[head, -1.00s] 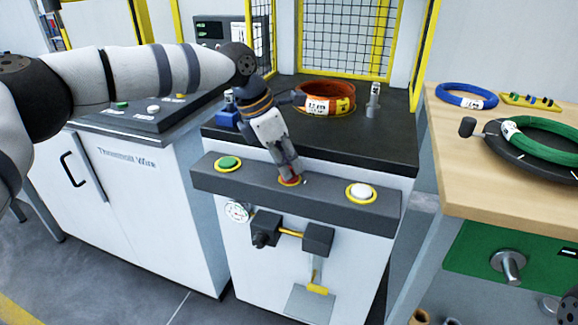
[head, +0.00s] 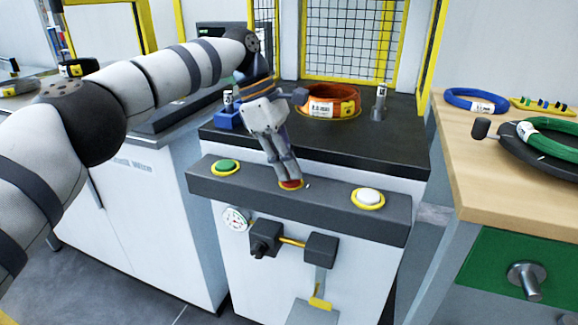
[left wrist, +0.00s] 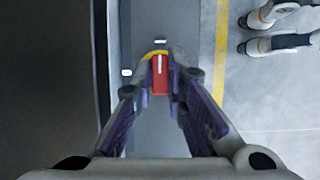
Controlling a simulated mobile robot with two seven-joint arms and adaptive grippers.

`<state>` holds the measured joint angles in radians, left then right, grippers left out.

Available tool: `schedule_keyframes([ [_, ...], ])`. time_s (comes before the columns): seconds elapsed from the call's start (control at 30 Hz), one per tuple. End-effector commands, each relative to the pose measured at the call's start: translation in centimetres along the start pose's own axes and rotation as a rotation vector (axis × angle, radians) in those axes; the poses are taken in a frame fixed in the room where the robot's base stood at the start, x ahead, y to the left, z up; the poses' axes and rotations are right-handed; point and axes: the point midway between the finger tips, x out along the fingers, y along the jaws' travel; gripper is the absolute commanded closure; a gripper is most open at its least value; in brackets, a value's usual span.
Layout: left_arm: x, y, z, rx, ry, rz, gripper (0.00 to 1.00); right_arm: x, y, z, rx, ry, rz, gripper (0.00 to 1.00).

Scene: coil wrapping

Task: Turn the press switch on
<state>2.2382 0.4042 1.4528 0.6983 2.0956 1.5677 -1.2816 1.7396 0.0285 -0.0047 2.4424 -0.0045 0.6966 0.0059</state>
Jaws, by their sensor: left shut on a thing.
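The press switch (head: 291,185) is a red knob in a yellow ring, in the middle of the dark front panel of the press. My left gripper (head: 286,176) points down onto it with its fingers closed around the knob. In the left wrist view, the red switch (left wrist: 160,75) with a white line on it lies between the two fingertips (left wrist: 161,62). The fingers hide part of the knob in the head view. My right gripper does not show.
A green button (head: 226,166) and a white button (head: 368,197) flank the switch on the panel (head: 330,190). An orange coil (head: 330,103) lies on the press top. The wooden table (head: 463,160) at right bears a blue coil (head: 476,100) and a green coil (head: 548,140).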

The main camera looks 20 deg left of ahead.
Motion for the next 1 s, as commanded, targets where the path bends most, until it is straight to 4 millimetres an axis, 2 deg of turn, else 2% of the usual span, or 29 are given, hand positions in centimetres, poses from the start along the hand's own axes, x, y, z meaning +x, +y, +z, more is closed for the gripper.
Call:
schedule_keyframes([
  [0.57, 0.10, -0.04, -0.11, 0.026, 0.005, -0.013, 1.00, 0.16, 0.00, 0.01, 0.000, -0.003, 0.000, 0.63],
  [0.6, 0.10, -0.03, -0.11, 0.026, 0.005, -0.013, 0.81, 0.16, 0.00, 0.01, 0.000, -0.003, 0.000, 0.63],
  [0.67, 0.09, -0.03, -0.10, 0.026, 0.004, -0.013, 0.68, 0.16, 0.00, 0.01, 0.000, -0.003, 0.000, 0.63],
  [1.0, 0.03, 0.00, -0.04, 0.025, 0.002, -0.011, 0.68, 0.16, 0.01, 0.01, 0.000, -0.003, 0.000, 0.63],
])
